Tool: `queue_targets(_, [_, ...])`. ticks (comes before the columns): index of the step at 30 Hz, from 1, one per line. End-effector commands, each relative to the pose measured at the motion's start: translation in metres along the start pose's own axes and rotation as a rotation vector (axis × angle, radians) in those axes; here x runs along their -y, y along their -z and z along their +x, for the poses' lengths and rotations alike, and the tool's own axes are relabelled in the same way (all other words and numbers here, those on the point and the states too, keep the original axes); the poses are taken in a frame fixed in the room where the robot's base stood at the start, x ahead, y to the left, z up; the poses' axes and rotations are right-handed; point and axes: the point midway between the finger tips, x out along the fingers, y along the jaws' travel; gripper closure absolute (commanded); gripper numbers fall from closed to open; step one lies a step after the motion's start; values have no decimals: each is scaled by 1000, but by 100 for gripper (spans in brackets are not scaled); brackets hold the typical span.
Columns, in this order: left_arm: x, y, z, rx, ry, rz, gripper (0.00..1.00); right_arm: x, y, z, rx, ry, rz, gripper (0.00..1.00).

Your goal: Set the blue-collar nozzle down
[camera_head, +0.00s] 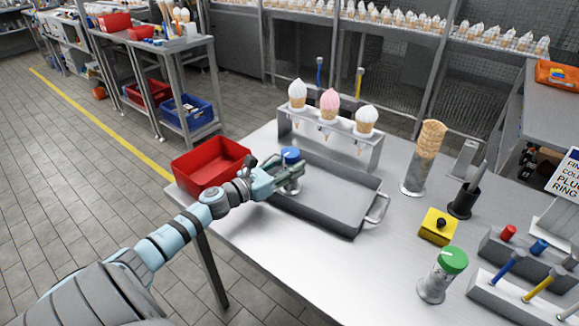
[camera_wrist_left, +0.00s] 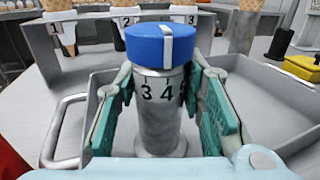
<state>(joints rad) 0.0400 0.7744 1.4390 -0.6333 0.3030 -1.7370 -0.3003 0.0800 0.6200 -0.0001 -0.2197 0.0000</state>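The blue-collar nozzle (camera_head: 291,155) is upright over the left end of the grey tray (camera_head: 340,216). In the left wrist view its blue collar (camera_wrist_left: 161,45) tops a metal body marked 3 and 4. My left gripper (camera_head: 289,184) is at the nozzle, with one teal finger on each side of the body below the collar. The fingertips look closed against it in the left wrist view (camera_wrist_left: 160,95). Whether the base touches the tray floor is hard to tell. My right gripper is not in view.
A red bin (camera_head: 211,165) stands left of the tray, and a cone stand (camera_head: 335,145) with three cones is behind it. A green-collar nozzle (camera_head: 442,275), a yellow block (camera_head: 437,228) and a cone-stack holder (camera_head: 414,178) stand to the right. The tray's right part is empty.

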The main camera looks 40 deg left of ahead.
Motion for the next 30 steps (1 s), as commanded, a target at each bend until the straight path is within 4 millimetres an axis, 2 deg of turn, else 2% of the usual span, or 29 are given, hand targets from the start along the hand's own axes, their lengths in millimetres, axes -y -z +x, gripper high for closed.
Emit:
queue_targets(1, [0,0,0,-1,0,0,54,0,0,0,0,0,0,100])
queue_targets(3, [0,0,0,-1,0,0,45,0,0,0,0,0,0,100])
queue_targets(14, [0,-5,0,-1,0,-1,45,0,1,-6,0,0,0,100])
queue_targets(21, [0,2,-26,-7,1,2,45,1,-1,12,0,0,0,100])
queue_targets(26, [0,-5,-50,-9,1,-1,45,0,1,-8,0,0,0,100])
queue_targets(27, [0,-10,-59,-11,0,-4,45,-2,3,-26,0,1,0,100])
queue_targets(30, [0,-13,-83,-9,-2,-3,45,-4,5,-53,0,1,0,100])
